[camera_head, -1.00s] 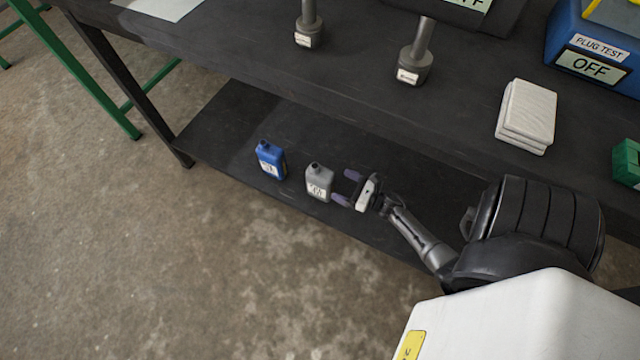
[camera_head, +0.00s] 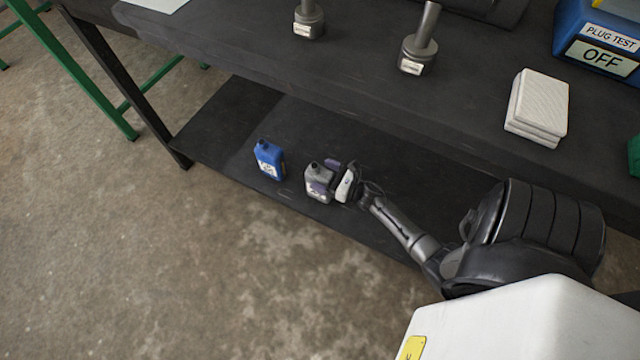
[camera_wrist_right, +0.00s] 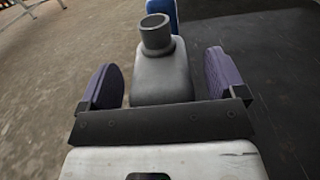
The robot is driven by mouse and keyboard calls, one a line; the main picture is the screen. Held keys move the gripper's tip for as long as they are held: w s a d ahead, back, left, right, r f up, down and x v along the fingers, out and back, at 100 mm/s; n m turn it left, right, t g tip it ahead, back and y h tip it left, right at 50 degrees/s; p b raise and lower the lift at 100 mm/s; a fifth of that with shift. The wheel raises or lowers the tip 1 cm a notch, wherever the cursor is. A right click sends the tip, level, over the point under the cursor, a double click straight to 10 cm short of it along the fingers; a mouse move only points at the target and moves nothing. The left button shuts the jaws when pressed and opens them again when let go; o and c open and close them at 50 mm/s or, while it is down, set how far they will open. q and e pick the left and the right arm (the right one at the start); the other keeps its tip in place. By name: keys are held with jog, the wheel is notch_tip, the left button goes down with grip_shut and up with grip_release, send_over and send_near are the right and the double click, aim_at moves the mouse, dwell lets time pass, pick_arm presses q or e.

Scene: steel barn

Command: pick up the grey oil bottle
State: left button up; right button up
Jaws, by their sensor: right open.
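The grey oil bottle (camera_head: 313,178) stands upright on the lower shelf, with a pale label on its front. My right gripper (camera_head: 327,177) is open around it, coming from the right, and one finger covers part of the label. In the right wrist view the bottle (camera_wrist_right: 162,78) stands between the two purple fingers of the gripper (camera_wrist_right: 163,82), with gaps visible on both sides. Its grey neck points up. My left gripper is not in view.
A blue bottle (camera_head: 269,160) stands to the left on the same shelf (camera_head: 225,125); its edge also shows behind the grey one in the wrist view. The workbench top (camera_head: 330,60) overhangs the back of the shelf. Two metal parts, white pads (camera_head: 538,105) and a blue tester sit on top.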

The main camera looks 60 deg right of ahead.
jog(key=shift+r, duration=0.1)
grip_shut()
dwell(0.7)
